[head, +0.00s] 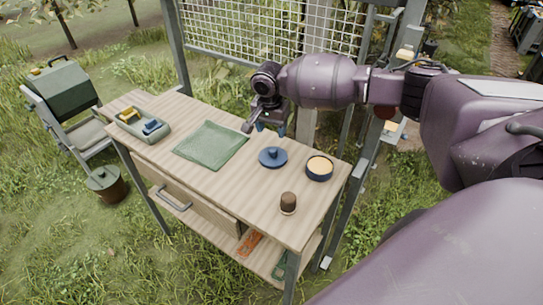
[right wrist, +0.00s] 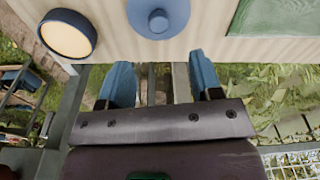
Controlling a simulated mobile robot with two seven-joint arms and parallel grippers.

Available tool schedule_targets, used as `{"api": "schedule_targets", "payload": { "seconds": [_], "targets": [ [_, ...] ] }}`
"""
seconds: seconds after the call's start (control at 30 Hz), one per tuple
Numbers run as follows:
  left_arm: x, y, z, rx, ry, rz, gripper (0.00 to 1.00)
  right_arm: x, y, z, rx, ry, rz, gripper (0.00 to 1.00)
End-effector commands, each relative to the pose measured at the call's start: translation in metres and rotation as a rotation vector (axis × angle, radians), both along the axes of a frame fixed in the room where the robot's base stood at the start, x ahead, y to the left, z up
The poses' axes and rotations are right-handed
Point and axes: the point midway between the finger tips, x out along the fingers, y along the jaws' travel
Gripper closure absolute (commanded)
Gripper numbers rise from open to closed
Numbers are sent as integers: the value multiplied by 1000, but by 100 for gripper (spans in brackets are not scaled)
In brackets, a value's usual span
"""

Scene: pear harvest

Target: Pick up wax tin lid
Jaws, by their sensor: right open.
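The wax tin lid (head: 273,157) is a round blue disc with a knob on top. It lies flat on the wooden table, left of the open wax tin (head: 319,167), which is dark blue with pale yellow wax. My right gripper (head: 271,130) is above the table's back edge, behind the lid and apart from it. In the right wrist view the lid (right wrist: 158,16) shows at the top, beyond the two blue fingers of my open, empty right gripper (right wrist: 161,80). The tin (right wrist: 68,34) is at the upper left there. My left gripper is not in view.
A green mat (head: 211,145) lies left of the lid, and a tray with yellow and blue items (head: 142,125) stands at the far left. A small brown brush-like object (head: 288,203) stands near the right front. A wire mesh panel (head: 275,28) rises behind the table.

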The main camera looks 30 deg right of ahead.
Motion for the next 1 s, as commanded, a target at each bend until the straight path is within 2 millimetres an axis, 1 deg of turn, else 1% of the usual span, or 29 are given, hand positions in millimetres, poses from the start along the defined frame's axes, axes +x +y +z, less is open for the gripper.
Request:
{"api": "schedule_targets", "payload": {
  "seconds": [0.03, 0.2, 0.3, 0.47, 0.57, 0.7, 0.8, 0.9, 1.0],
  "targets": [
    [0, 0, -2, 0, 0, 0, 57, 0, -1, -10, 0, 2, 0, 41],
    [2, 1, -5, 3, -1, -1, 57, 2, -3, -34, -1, 1, 1, 41],
    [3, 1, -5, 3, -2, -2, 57, 2, -4, -42, -1, 0, 3, 41],
    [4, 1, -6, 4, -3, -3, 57, 3, -5, -49, -1, 0, 3, 41],
    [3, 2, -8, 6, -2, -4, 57, 3, -6, -61, -1, 0, 4, 41],
    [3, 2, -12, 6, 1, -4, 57, 3, -9, -81, 0, 0, 4, 41],
    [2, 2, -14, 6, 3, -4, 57, 4, -10, -91, 0, -1, 3, 41],
    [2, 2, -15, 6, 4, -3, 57, 4, -10, -96, -1, -1, 4, 41],
    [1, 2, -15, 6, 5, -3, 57, 4, -11, -97, 0, -2, 4, 41]
  ]
}}
